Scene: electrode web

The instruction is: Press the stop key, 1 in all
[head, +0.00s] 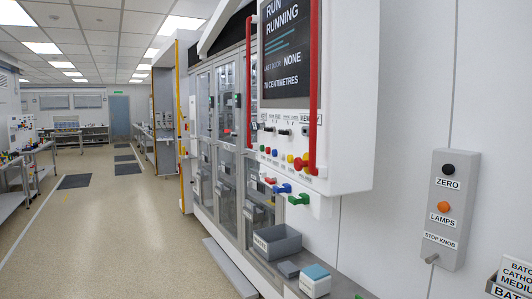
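A white control cabinet (348,100) stands right of centre, with a dark screen (287,50) reading "RUN RUNNING", "NONE" and "70 CENTIMETRES". Below the screen is a row of small coloured buttons, with a larger red button (299,164) at its right end. Their labels are too small to read, so I cannot tell which is the stop key. A grey box (452,210) on the wall at right carries a black button marked "ZERO" (448,169), an orange one marked "LAMPS" (443,207), and the label "STOP KNOB" (440,240). Neither gripper is in view.
Red vertical bars (314,90) flank the screen and stand out from the cabinet. Red, blue and green handles (299,199) project below it. A grey bin (277,242) and a small blue-topped box (315,281) sit on the ledge. The aisle floor (110,230) at left is clear.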

